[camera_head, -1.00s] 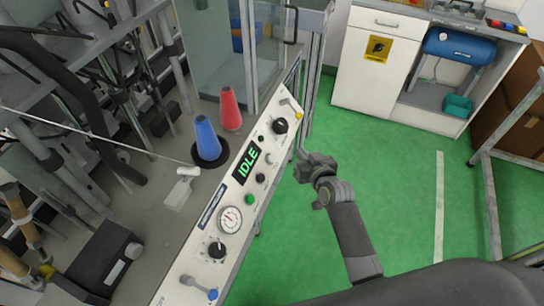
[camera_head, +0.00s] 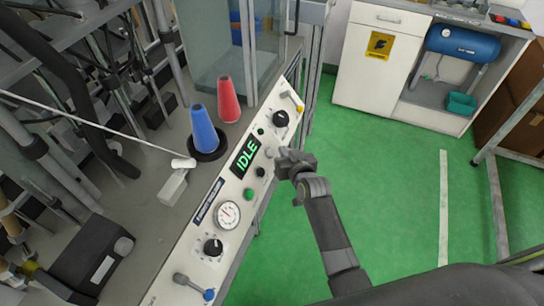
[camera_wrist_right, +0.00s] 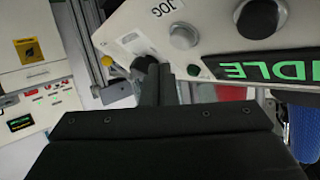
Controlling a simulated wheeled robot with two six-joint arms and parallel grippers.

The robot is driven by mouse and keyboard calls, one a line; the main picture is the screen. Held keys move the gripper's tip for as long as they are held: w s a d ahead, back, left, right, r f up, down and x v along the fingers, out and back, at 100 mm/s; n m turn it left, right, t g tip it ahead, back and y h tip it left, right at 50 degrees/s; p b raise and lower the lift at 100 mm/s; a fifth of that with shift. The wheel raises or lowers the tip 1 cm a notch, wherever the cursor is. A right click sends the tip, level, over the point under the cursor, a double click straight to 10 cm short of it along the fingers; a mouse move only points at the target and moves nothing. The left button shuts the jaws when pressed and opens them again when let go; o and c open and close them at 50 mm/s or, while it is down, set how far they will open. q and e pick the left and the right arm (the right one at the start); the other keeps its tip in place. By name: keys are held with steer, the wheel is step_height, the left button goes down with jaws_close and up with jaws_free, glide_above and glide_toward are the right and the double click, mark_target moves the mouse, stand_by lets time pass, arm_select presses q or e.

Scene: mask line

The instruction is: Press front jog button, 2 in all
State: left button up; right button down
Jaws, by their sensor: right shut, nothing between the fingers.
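The white control panel (camera_head: 197,237) slants through the middle of the head view, with a green IDLE display (camera_head: 245,158). A pale round button (camera_head: 269,152) sits just right of the display, and a black button (camera_head: 260,172) is below it. My right gripper (camera_head: 281,160) is shut and empty, its tip close to the pale button; I cannot tell whether it touches. In the right wrist view, the shut fingers (camera_wrist_right: 157,82) point at the panel edge near a grey round button (camera_wrist_right: 184,36) and a JOG label (camera_wrist_right: 167,8). My left gripper is not in view.
A green button (camera_head: 249,194), a gauge (camera_head: 228,214), black knobs (camera_head: 281,119) and a blue-tipped lever (camera_head: 193,284) share the panel. A blue cone (camera_head: 203,128) and red cone (camera_head: 228,98) stand behind it. Green floor (camera_head: 385,190) is open to the right.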

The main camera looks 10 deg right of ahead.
steer(key=shift+w+a+f, duration=0.3)
steer(key=shift+a+f, duration=0.1)
steer(key=shift+a, duration=0.05)
steer(key=shift+a+f, duration=0.1)
stand_by(1.8)
steer(key=shift+w+a+f, duration=0.15)
steer(key=shift+w+a, duration=0.05)
steer(key=shift+w+a+f+b, duration=0.15)
steer(key=shift+a+f+b, duration=0.15)
steer(key=shift+b, duration=0.15)
stand_by(0.7)
steer(key=shift+d, duration=0.1)
steer(key=shift+s+d+r+p, duration=0.35)
steer(key=shift+d+r+p, duration=0.15)
steer(key=shift+p, duration=0.3)
steer(key=shift+r, duration=0.1)
